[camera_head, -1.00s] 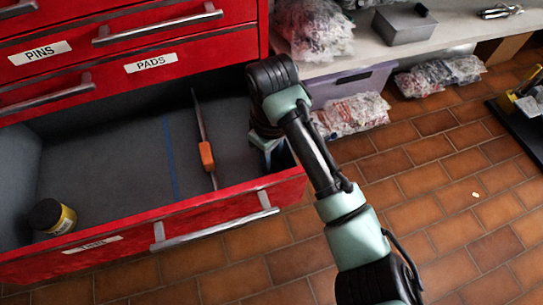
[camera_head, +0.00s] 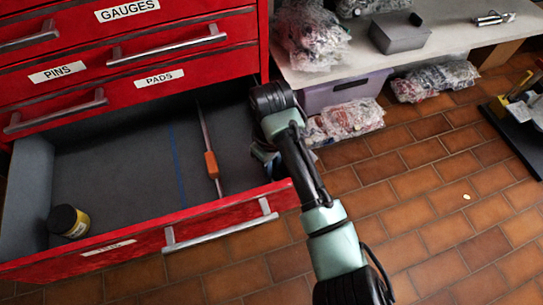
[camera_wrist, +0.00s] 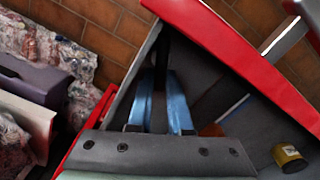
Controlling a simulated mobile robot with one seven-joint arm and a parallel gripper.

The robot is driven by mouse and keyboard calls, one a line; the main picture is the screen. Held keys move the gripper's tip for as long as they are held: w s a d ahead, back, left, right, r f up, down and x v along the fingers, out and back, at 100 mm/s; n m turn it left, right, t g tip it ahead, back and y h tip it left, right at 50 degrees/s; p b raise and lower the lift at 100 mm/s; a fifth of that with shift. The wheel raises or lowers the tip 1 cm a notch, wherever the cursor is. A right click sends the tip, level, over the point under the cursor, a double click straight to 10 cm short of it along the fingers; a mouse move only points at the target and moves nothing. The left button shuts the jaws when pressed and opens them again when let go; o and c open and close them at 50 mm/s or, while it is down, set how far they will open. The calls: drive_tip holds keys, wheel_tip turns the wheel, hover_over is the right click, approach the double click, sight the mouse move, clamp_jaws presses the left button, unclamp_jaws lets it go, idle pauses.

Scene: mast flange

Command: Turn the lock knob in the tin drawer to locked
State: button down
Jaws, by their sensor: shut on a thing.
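The bottom red drawer (camera_head: 135,255), its label too blurred to read surely, is pulled open and shows in the wrist view (camera_wrist: 228,50). My gripper reaches down into its right front corner and is mostly hidden behind my arm in the head view. In the wrist view, the two blue fingers of my gripper (camera_wrist: 160,85) are a little apart with a narrow dark thing between them. They are shut on it. It appears to be the lock knob, but its shape and turn position are hidden by the fingers.
An orange-handled tool (camera_head: 211,165) lies in the drawer, right of a blue line. A yellow jar with a black lid (camera_head: 68,221) stands at the left. Right of the cabinet are a shelf with bagged goods (camera_head: 312,38) and a purple bin (camera_head: 345,90). Tiled floor lies in front.

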drive_tip(key=shift+r+m+p, duration=0.2)
drive_tip(key=shift+m+p, duration=0.8)
drive_tip(key=shift+p, duration=1.9)
drive_tip(key=shift+d+m+p, duration=0.1)
drive_tip(key=shift+m+p, duration=0.2)
drive_tip(key=shift+p, duration=0.15)
drive_tip(key=shift+w+d+f+m+p, duration=0.1)
drive_tip(key=shift+m+p, duration=0.5)
drive_tip(key=shift+m, duration=0.05)
drive_tip(key=shift+w+d+f+m+p, duration=0.1)
drive_tip(key=shift+m+p, duration=0.5)
drive_tip(key=shift+m, duration=0.05)
drive_tip(key=c, duration=1.1)
unclamp_jaws()
drive_tip(key=shift+f+b, duration=0.1)
drive_tip(key=shift+b, duration=0.2)
